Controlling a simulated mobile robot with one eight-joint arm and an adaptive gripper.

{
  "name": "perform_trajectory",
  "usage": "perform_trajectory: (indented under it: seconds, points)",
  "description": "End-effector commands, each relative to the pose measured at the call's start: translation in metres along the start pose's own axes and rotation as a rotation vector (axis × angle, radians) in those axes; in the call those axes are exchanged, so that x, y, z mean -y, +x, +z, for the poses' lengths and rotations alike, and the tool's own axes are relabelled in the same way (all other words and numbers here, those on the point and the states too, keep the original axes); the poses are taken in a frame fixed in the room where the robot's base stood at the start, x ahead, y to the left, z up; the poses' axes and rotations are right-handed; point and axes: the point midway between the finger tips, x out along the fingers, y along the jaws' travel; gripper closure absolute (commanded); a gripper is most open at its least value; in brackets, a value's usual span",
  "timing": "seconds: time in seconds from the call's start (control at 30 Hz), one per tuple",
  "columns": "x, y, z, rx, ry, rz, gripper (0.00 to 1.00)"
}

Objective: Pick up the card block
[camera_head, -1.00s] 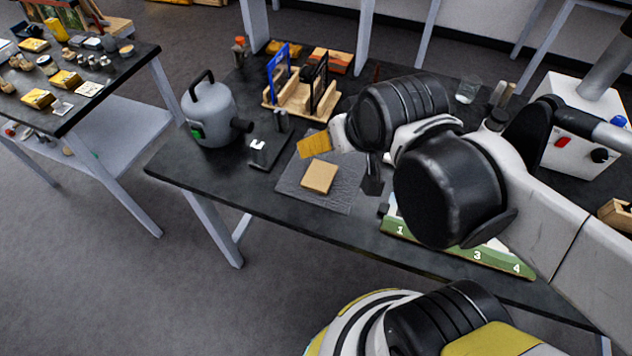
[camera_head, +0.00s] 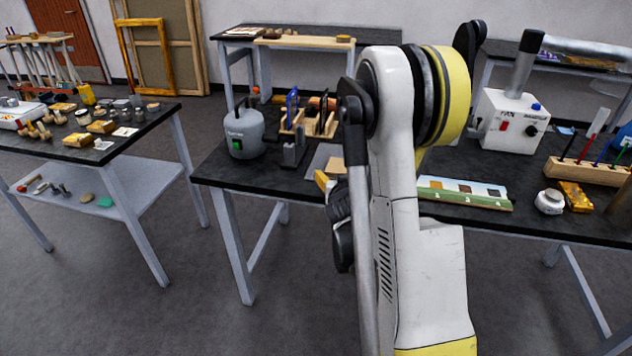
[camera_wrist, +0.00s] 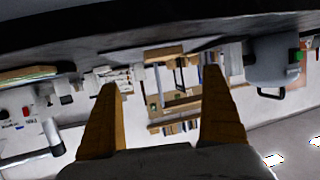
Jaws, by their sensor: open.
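The card block, a tan square piece (camera_head: 336,165), lies on a grey mat (camera_head: 318,160) on the dark workbench in the head view. My arm partly hides both. My gripper is mostly behind my own arm there; a yellow finger (camera_head: 321,181) shows just left of and below the block. In the wrist view my gripper (camera_wrist: 160,79) has two yellow-orange fingers spread wide with nothing between them.
A grey kettle-like can (camera_head: 244,130) and a wooden rack (camera_head: 308,122) with blue and black frames stand left of and behind the mat. A numbered picture strip (camera_head: 465,192), white fan box (camera_head: 513,120) and tool rack (camera_head: 590,171) lie right. Floor is clear in front.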

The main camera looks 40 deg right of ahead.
Motion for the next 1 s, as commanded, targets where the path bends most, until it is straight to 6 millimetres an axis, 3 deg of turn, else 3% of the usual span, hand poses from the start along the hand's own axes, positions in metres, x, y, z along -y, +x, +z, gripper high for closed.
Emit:
perform_trajectory:
  seconds: [0.17, 0.8, 1.0]
  points:
    - [-0.004, 0.013, 0.004, -0.012, 0.004, 0.005, 0.04]
    - [0.004, 0.105, 0.007, -0.01, 0.003, 0.005, 0.04]
    - [0.004, 0.112, 0.004, -0.01, 0.002, 0.004, 0.04]
